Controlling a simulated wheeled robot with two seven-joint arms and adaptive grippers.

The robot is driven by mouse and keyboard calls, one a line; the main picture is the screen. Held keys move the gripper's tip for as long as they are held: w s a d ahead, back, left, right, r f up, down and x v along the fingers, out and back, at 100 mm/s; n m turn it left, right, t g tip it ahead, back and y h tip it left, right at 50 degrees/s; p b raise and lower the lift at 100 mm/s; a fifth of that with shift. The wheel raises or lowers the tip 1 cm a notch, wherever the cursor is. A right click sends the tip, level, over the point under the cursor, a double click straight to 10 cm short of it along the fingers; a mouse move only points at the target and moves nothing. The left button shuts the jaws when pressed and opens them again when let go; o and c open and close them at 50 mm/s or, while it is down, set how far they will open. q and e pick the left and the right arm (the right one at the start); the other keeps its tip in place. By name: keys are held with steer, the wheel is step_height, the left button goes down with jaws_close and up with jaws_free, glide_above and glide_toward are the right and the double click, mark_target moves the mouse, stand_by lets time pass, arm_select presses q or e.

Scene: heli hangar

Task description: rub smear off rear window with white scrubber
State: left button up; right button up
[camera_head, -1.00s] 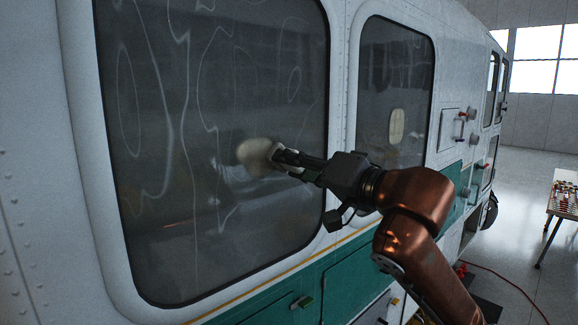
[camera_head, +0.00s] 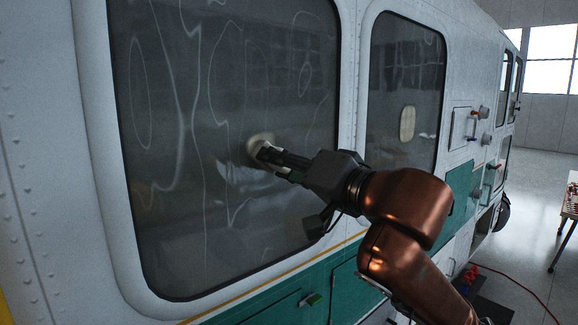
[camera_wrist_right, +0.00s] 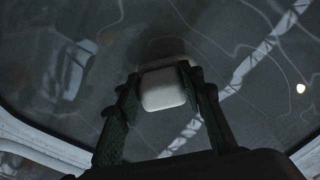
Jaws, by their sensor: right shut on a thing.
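My right gripper (camera_head: 262,154) is shut on the white scrubber (camera_head: 254,147), in front of the large near window (camera_head: 205,240). The scrubber is pale and block-shaped with rounded edges, and also shows between the fingers in the right wrist view (camera_wrist_right: 162,90). It is at or very near the glass; I cannot tell if it touches. Part of it is hidden behind the fingertips, and a pale blur beside it looks like its reflection. A faint brownish patch (camera_head: 143,193) at the pane's left may be the smear or a reflection. My left gripper is out of view.
Pale wavy lines cross the dark glass. A second window (camera_head: 405,80) to the right bears a pale oval patch (camera_head: 407,123). Handles (camera_head: 483,138) stick out from the white and green fuselage farther along. A table (camera_head: 570,205) stands at the right edge, with open floor before it.

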steer(key=shift+s+a+b, duration=0.25)
steer(key=shift+s+a, duration=0.55)
steer(key=shift+a, duration=0.3)
steer(key=shift+s+a+b, duration=0.25)
steer(key=shift+s+a, duration=0.5)
steer(key=shift+a, duration=0.3)
steer(key=shift+w+d+r+p, duration=0.15)
steer(key=shift+r+p, duration=0.3)
steer(key=shift+r, duration=0.25)
steer(key=shift+w+d, duration=0.4)
steer(key=shift+d, duration=0.15)
steer(key=shift+w+d, duration=0.5)
steer(key=shift+d, duration=0.2)
steer(key=shift+w+d, duration=0.5)
steer(key=shift+d, duration=0.2)
steer(key=shift+w+d, duration=1.8)
steer(key=shift+d, duration=0.7)
steer(key=shift+s+a+b, duration=0.3)
steer(key=shift+s+a, duration=0.8)
steer(key=shift+a, duration=0.45)
steer(key=shift+s+a+b, duration=0.35)
steer(key=shift+s+a, duration=0.8)
steer(key=shift+a, duration=0.35)
steer(key=shift+s+a+b, duration=0.3)
steer(key=shift+s+a, duration=0.8)
steer(key=shift+a, duration=0.45)
steer(key=shift+d, duration=0.1)
